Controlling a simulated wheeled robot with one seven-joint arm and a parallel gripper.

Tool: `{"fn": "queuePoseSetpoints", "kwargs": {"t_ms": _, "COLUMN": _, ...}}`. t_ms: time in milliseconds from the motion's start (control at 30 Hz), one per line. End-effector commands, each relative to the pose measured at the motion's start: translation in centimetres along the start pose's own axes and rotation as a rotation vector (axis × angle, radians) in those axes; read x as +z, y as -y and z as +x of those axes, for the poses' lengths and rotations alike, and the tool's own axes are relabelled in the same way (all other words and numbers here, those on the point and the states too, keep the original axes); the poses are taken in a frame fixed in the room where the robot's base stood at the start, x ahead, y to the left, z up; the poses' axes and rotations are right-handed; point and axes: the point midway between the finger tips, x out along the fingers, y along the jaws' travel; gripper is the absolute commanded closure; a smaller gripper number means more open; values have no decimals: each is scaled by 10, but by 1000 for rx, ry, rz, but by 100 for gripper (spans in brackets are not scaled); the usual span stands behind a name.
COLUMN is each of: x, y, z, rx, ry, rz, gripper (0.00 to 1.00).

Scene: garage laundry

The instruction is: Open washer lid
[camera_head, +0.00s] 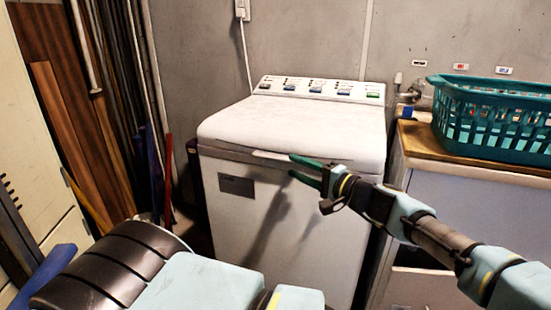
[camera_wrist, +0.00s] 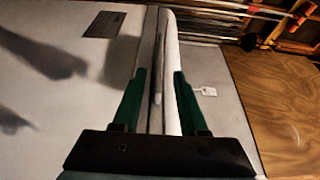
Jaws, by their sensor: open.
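The white top-loading washer (camera_head: 285,215) stands against the grey wall. Its lid (camera_head: 295,128) is down, lying flat over the top. A pale handle lip (camera_head: 272,156) runs along the middle of the lid's front edge. My gripper (camera_head: 292,165) is at the right end of this lip, with its green fingers apart, one above the other. In the wrist view my gripper (camera_wrist: 160,73) is open, with a finger on each side of the white lid edge (camera_wrist: 172,85). I cannot tell whether either finger touches it.
A teal laundry basket (camera_head: 490,115) sits on a wood-topped cabinet (camera_head: 475,160) to the right of the washer. A control panel (camera_head: 318,90) lies behind the lid. Wooden boards (camera_head: 75,140) and poles lean at the left. The space above the lid is clear.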

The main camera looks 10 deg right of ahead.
Motion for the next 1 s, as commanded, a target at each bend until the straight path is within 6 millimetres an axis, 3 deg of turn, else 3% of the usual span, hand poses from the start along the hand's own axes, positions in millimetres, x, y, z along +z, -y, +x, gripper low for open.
{"fn": "queuePoseSetpoints", "kwargs": {"t_ms": 200, "x": 2, "y": 2, "z": 43, "rx": 0, "ry": 6, "rz": 1, "gripper": 57}}
{"fn": "queuePoseSetpoints", "kwargs": {"t_ms": 400, "x": 1, "y": 1, "z": 67, "rx": 1, "ry": 4, "rz": 0, "gripper": 57}}
{"fn": "queuePoseSetpoints", "kwargs": {"t_ms": 800, "x": 1, "y": 0, "z": 74, "rx": 2, "ry": 1, "rz": 0, "gripper": 57}}
{"fn": "queuePoseSetpoints", "kwargs": {"t_ms": 1000, "x": 1, "y": 0, "z": 74, "rx": 2, "ry": 2, "rz": 0, "gripper": 79}}
